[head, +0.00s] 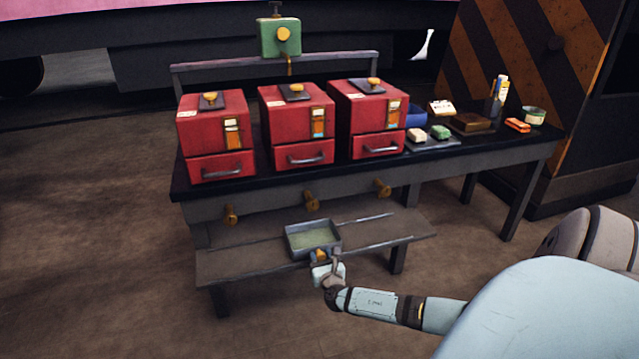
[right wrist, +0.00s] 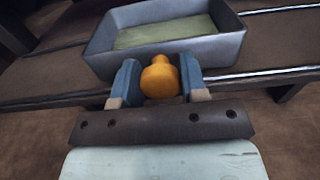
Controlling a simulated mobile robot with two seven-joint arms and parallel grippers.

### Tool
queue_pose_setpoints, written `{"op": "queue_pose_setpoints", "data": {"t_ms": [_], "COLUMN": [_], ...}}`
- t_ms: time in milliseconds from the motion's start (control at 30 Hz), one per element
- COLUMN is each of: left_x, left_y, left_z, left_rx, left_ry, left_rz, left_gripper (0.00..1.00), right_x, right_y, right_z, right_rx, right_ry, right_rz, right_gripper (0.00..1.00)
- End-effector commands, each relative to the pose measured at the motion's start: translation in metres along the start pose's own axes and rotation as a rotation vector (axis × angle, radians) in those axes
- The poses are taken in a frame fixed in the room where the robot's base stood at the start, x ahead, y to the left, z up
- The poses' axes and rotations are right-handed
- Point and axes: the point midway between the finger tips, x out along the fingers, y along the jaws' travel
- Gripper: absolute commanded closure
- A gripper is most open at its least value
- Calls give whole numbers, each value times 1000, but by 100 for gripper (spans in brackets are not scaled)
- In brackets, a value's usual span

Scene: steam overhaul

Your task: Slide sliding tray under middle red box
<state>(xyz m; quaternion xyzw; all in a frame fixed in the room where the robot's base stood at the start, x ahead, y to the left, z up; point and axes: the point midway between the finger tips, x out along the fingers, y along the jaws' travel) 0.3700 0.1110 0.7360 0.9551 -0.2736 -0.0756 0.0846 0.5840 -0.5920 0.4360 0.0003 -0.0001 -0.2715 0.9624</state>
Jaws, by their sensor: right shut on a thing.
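The sliding tray (head: 304,240) is a shallow grey open box with a greenish bottom. It sits on the low shelf below the bench, roughly under the middle red box (head: 297,112). In the right wrist view the tray (right wrist: 229,47) is just ahead of my right gripper (right wrist: 160,80). That gripper's blue fingers are shut on the tray's orange knob (right wrist: 160,76). In the head view my right gripper (head: 322,262) is at the tray's front side. My left gripper is out of view.
The left red box (head: 212,125) and right red box (head: 368,108) flank the middle one on the black bench. Metal rails (head: 390,241) run along the shelf (head: 235,266), bare on both sides of the tray. Brass knobs (head: 311,200) stick out from the bench front above.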

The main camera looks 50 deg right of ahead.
Motion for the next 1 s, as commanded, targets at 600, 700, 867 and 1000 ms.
{"op": "queue_pose_setpoints", "data": {"t_ms": [600,700,867,1000], "left_x": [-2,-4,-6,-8], "left_y": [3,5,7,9], "left_z": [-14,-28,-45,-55], "left_rx": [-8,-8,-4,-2], "left_ry": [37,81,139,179], "left_rz": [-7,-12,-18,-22], "left_gripper": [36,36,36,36], "right_x": [-23,-45,-83,-111], "right_y": [0,0,0,0], "right_z": [2,3,3,2], "right_rx": [-1,-1,-1,0], "right_ry": [2,3,4,3], "right_rz": [1,1,1,0], "right_gripper": [36,36,36,36]}}
